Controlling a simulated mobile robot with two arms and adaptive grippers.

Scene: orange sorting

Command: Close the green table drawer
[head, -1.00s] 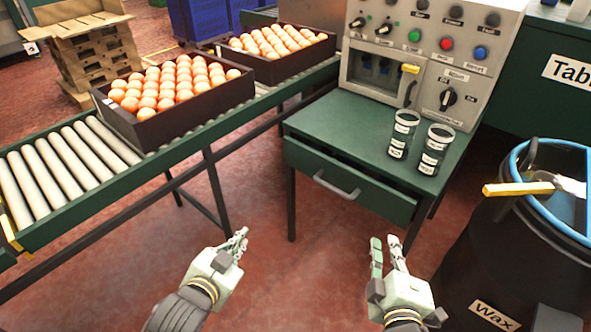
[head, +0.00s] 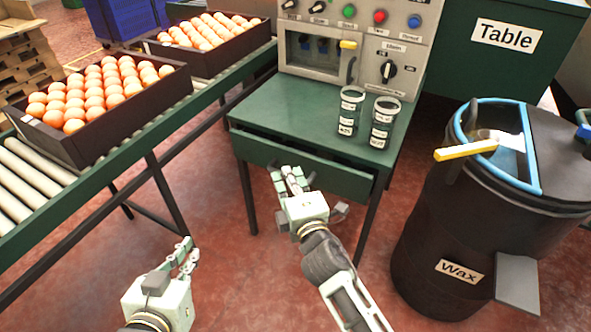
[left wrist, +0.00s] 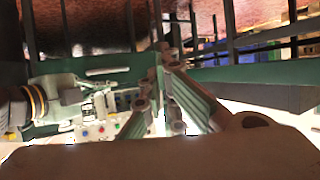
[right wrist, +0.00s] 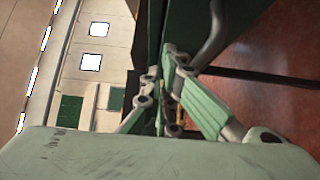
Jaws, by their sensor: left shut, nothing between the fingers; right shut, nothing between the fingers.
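The green table (head: 290,100) stands in the middle of the head view. Its green drawer (head: 345,182) sticks out a little below the tabletop, with a dark gap along its top edge at the right. My right gripper (head: 289,180) is shut and empty at the drawer front, by the grey handle. It covers most of the handle, so I cannot tell whether it touches. In the right wrist view the handle (right wrist: 212,38) shows close beside the fingertips (right wrist: 176,62). My left gripper (head: 184,256) is shut and empty, low and left of the table.
A roller conveyor (head: 30,180) with crates of oranges runs along the left. Two dark jars (head: 350,112) and a control panel (head: 345,50) stand on the table. A black wax barrel (head: 440,225) stands at the right. Open red floor lies in front of the table.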

